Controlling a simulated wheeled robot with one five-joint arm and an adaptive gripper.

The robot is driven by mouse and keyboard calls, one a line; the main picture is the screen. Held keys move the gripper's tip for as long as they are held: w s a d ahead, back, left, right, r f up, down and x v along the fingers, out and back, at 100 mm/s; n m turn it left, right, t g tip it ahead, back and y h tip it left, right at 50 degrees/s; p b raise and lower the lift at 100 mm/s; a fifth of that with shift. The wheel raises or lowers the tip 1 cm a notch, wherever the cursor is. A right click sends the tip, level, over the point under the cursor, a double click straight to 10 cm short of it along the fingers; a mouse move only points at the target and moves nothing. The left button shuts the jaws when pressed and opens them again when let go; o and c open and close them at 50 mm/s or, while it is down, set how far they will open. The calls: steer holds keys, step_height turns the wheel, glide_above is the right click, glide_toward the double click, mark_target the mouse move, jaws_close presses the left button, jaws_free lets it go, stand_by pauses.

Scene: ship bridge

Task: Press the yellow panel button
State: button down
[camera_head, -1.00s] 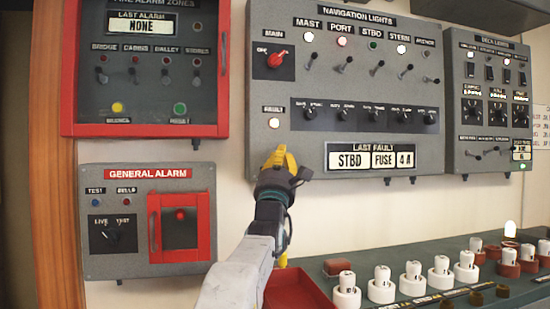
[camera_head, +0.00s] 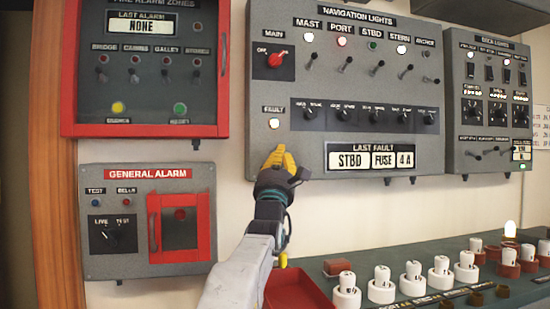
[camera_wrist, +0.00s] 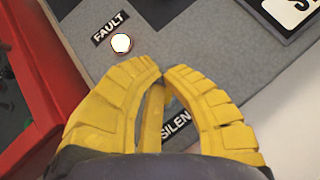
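My gripper (camera_head: 280,150) has yellow fingers and is in front of the lower left corner of the navigation lights panel (camera_head: 300,165). In the wrist view its fingertips (camera_wrist: 163,70) are almost together, with nothing seen held. They lie between a FAULT label (camera_wrist: 110,28) with a lit white lamp (camera_wrist: 121,42) and a partly covered label reading "SILEN" (camera_wrist: 176,125). No separate yellow button can be told from the yellow fingers there; the fingers cover that patch. Contact cannot be told. A lit yellow button (camera_head: 118,107) shows on the fire alarm panel at upper left.
The red-framed fire alarm panel (camera_head: 150,130) and the general alarm box (camera_head: 130,258) are to the left. A deck lights panel (camera_head: 465,130) is to the right. Below is a console (camera_head: 400,262) with several white knobs and a red tray (camera_head: 300,290).

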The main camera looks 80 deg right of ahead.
steer(key=shift+w+d, duration=0.15)
steer(key=shift+d, duration=0.2)
stand_by(0.4)
steer(key=shift+a+f, duration=0.1)
steer(key=shift+a, duration=0.05)
stand_by(0.3)
steer(key=shift+s+a+b, duration=0.25)
steer(key=shift+a+b, duration=0.35)
steer(key=shift+b, duration=0.25)
steer(key=shift+a, duration=0.15)
stand_by(0.5)
